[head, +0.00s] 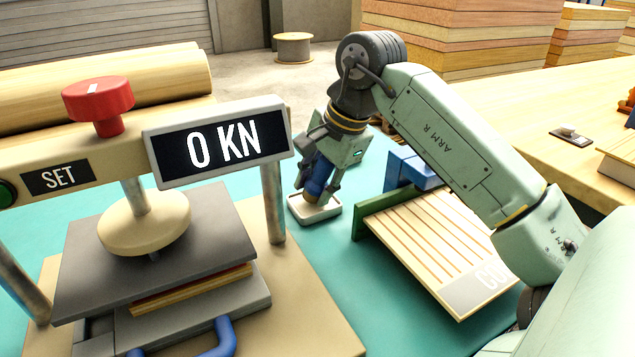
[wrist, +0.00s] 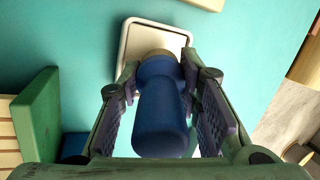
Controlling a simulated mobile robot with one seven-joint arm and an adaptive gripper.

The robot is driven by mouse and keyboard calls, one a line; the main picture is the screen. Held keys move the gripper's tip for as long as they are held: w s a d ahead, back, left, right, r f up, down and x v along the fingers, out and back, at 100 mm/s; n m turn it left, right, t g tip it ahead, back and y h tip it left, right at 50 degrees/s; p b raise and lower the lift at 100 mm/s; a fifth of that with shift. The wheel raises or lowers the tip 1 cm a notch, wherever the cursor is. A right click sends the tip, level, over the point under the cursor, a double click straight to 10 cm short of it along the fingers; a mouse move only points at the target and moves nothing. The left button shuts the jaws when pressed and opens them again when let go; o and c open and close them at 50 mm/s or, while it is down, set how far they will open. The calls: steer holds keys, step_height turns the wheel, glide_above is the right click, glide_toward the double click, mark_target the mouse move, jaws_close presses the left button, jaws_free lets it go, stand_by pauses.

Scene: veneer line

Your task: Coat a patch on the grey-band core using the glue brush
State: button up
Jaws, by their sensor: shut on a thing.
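My gripper (head: 318,190) is shut on the blue handle of the glue brush (head: 321,172). The handle also shows between my fingers in the wrist view (wrist: 160,115). The brush points down, slightly tilted, with its tan lower end over or in a small white tray (head: 331,212). The tray (wrist: 125,52) also shows in the wrist view; I cannot tell whether the bristles touch it. A pale slatted wooden panel (head: 425,235) lies to the right, with a grey band marked "CO" at its near end. I cannot make out a separate grey-band core.
A press (head: 165,265) stands at left, its display (head: 220,143) reading 0 KN, with a thin wooden piece between its plates. A green block (head: 372,222) edges the panel, with a blue part (head: 405,168) behind. Turquoise tabletop (head: 300,270) is clear between press and panel.

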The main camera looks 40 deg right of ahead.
steer(key=shift+f+b, duration=0.35)
steer(key=shift+f, duration=0.05)
stand_by(1.4)
steer(key=shift+r+p, duration=2.45)
steer(key=shift+r, duration=1.15)
steer(key=shift+s+f, duration=0.1)
